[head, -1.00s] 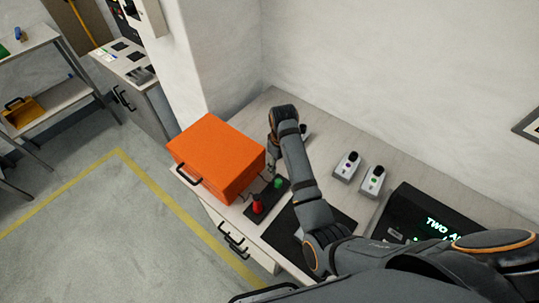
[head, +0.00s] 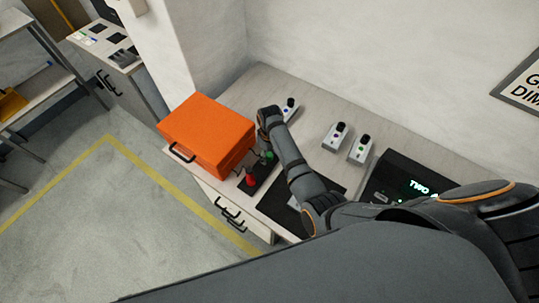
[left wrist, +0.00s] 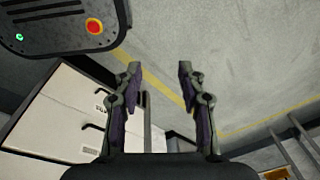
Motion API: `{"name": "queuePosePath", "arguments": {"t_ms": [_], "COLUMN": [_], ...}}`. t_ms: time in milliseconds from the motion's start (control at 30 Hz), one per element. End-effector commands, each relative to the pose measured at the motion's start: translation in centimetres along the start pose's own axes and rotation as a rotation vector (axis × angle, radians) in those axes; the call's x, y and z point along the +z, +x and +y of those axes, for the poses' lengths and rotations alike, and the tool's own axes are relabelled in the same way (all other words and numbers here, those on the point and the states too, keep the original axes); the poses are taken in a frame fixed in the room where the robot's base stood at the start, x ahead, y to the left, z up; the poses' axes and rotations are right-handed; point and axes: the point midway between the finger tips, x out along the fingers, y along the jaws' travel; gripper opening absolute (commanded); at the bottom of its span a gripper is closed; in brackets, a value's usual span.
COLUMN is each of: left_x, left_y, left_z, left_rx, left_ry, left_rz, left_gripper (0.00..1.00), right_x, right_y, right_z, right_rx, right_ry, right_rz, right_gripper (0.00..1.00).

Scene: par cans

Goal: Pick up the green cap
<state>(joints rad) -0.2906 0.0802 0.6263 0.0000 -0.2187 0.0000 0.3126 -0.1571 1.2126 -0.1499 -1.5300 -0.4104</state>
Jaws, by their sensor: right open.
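The green cap (head: 269,155) stands at the far end of a small black tray (head: 260,178) on the bench, partly covered by my right gripper. A red cap (head: 251,181) stands nearer on the same tray. My right gripper (head: 265,149) is open and points down at the green cap, beside the orange case. Its fingers are small and dark here, so I cannot tell whether they touch the cap. My left gripper (left wrist: 160,68) shows in the left wrist view, open and empty, with floor behind it. It is not seen in the head view.
An orange case (head: 208,133) stands just left of the tray. Grey devices with black knobs (head: 336,136) stand behind and right of my arm. A dark mat (head: 325,188) and a black console (head: 405,180) lie to the right. White drawers (left wrist: 62,100) show in the left wrist view.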

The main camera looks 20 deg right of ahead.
Motion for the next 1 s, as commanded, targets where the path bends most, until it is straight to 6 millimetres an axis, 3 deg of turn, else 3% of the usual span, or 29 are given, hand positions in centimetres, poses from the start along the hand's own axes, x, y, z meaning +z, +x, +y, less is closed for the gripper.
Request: {"name": "queuePosePath", "arguments": {"t_ms": [100, 267, 667, 1000], "left_x": [1.6, 2.0, 0.9, 0.8], "left_y": [-0.1, 0.0, 0.0, -0.5], "left_z": [0.0, 0.0, 0.0, 0.0], "left_rx": [0.000, 0.000, 0.000, 0.000], "left_ry": [0.001, 0.001, 0.001, 0.001], "left_rz": [-0.024, -0.030, -0.013, -0.013], "left_gripper": [0.40, 0.40, 0.40, 0.40], "right_x": [0.0, 0.0, 0.0, -0.1], "right_y": [0.6, 0.6, 0.6, 0.1], "right_z": [0.0, 0.0, 0.0, 0.0], "right_rx": [0.000, 0.000, 0.000, 0.000], "right_ry": [0.001, 0.001, 0.000, 0.000], "right_rz": [0.001, 0.001, 0.001, 0.001], "right_gripper": [0.52, 0.52, 0.00, 0.00]}}
